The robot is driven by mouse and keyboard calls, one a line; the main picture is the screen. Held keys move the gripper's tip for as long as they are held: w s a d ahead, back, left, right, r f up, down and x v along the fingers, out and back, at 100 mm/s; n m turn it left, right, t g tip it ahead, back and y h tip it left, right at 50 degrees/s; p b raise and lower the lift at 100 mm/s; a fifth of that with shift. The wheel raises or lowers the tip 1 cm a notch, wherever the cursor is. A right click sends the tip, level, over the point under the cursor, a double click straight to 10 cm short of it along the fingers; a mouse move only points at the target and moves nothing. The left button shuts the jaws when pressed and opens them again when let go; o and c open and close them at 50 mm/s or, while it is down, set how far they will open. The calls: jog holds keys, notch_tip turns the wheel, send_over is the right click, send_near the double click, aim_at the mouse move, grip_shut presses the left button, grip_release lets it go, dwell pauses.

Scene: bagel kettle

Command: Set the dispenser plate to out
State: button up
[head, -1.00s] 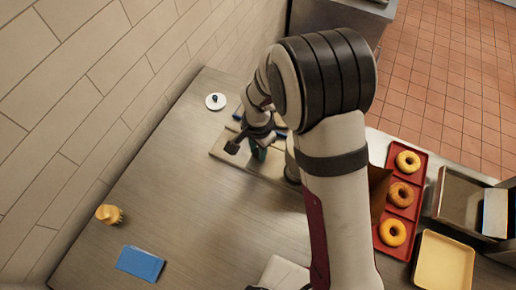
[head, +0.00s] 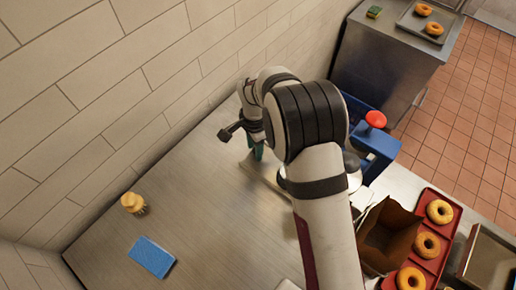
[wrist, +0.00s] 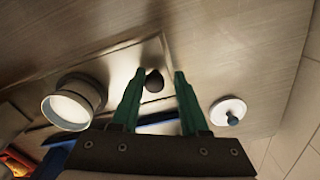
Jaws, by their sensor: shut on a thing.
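The dispenser plate is a flat, pale metal slab (wrist: 115,62) in the wrist view, with a small dark knob (wrist: 154,83) standing on it. My gripper (wrist: 159,73) has its green fingers on either side of this knob and is shut on it, though slim gaps seem to show. In the head view my gripper (head: 257,151) is low over the table by the wall, and my arm hides most of the plate (head: 262,180). The blue dispenser frame (head: 380,145) with a red knob (head: 375,119) stands behind my arm.
A round metal vessel (wrist: 74,102) and a white lid (wrist: 228,111) flank my gripper. A yellow brush (head: 133,203) and blue cloth (head: 151,257) lie on the left table. A cardboard box (head: 385,240) and red bagel tray (head: 452,207) are at right. The table's middle is clear.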

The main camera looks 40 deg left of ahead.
jog(key=o, duration=0.3)
jog(key=shift+r, duration=0.1)
notch_tip(320, 180, up, 16)
jog(key=shift+f, duration=0.15)
dwell(0.3)
